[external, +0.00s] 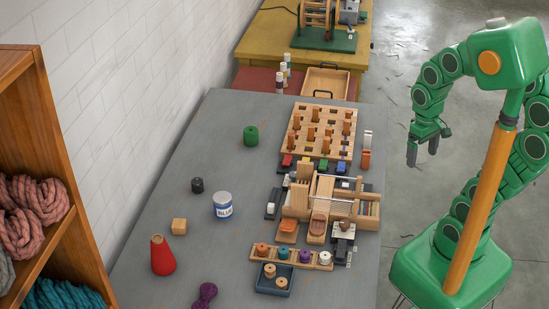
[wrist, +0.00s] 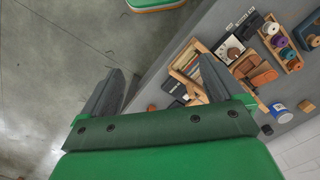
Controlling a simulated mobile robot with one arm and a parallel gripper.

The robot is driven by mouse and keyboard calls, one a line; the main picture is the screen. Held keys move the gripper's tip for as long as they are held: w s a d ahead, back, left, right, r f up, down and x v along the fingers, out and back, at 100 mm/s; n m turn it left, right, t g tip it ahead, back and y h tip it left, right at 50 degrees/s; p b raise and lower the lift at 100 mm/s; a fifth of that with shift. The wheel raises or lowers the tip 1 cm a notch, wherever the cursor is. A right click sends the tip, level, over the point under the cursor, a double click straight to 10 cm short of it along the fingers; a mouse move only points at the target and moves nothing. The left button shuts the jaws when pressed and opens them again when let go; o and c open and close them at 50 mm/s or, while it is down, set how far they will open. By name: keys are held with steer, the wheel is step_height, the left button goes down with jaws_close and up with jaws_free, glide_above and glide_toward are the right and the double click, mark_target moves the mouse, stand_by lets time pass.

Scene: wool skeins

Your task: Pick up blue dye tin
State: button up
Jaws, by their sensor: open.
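The blue dye tin (external: 223,207) stands upright on the grey table, left of the wooden loom-like device. My gripper (external: 427,151) hangs in the air to the right of the table, over the floor, well apart from the tin. In the wrist view my gripper (wrist: 158,90) has its two dark fingers spread, with nothing between them.
Near the tin on the grey table (external: 215,130) are a black weight (external: 197,185), a wooden cube (external: 179,226), a red cone (external: 162,256) and a green spool (external: 250,136). The wooden device (external: 335,200) and a spool rack (external: 291,256) lie to its right. A shelf (external: 40,170) stands left.

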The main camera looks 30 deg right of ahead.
steer(key=w+a+f+n+t, duration=0.1)
steer(key=w+a+f+t, duration=0.15)
steer(key=w, duration=0.45)
steer(key=w+a+f+n+t, duration=0.1)
steer(key=w+a, duration=0.3)
steer(key=w, duration=0.3)
steer(key=n+t+y, duration=0.4)
steer(key=t+y, duration=0.4)
steer(key=t, duration=0.1)
glide_above(222, 201)
steer(key=s+d, duration=0.2)
steer(key=d, duration=0.2)
step_height(222, 201, down, 13)
steer(key=shift+h, duration=0.3)
steer(key=shift+a+f, duration=0.2)
steer(key=shift+f, duration=2.95)
steer(key=shift+x, duration=2.5)
steer(key=shift+s, duration=0.1)
steer(key=c, duration=1.2)
